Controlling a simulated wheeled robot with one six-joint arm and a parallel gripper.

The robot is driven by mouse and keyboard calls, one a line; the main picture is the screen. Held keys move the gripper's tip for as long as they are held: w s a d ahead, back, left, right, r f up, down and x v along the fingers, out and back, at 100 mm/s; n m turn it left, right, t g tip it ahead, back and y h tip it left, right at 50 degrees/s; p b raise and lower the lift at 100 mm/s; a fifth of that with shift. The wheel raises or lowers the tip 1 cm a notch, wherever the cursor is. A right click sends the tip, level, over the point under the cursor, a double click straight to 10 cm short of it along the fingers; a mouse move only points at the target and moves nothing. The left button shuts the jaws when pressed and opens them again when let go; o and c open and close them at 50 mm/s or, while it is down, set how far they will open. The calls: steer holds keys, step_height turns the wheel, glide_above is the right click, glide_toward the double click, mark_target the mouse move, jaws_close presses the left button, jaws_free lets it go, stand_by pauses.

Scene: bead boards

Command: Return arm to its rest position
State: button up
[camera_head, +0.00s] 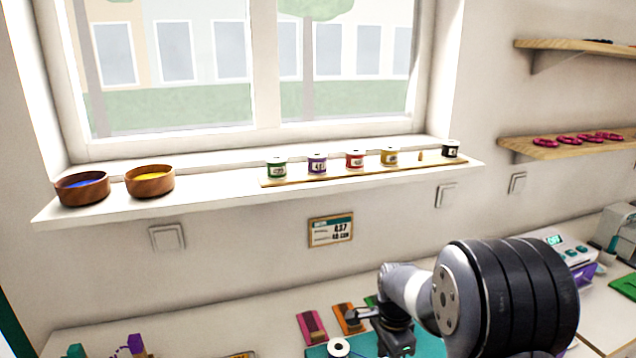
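My arm reaches in from the lower right, with a large black ribbed joint and a pale grey link. A white ring-shaped item (339,347) is just left of the gripper at the bottom edge.
Pink (311,327) and orange (348,318) boards lie close to the gripper. A device with a display (560,246) stands behind my arm at right. The windowsill (222,192) holds bowls (150,182) and several jars (317,165). The left-middle table is mostly clear.

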steer(key=n, duration=0.3)
steer(key=shift+f+n, duration=0.2)
steer(key=shift+n, duration=0.2)
steer(key=n, duration=0.4)
steer(key=shift+n, duration=0.3)
steer(key=n, duration=0.4)
steer(key=shift+n+p, duration=0.3)
steer(key=shift+p, duration=0.1)
steer(key=n, duration=0.4)
steer(key=shift+n, duration=0.4)
steer(key=shift+r, duration=2.5)
steer(key=shift+f, duration=0.1)
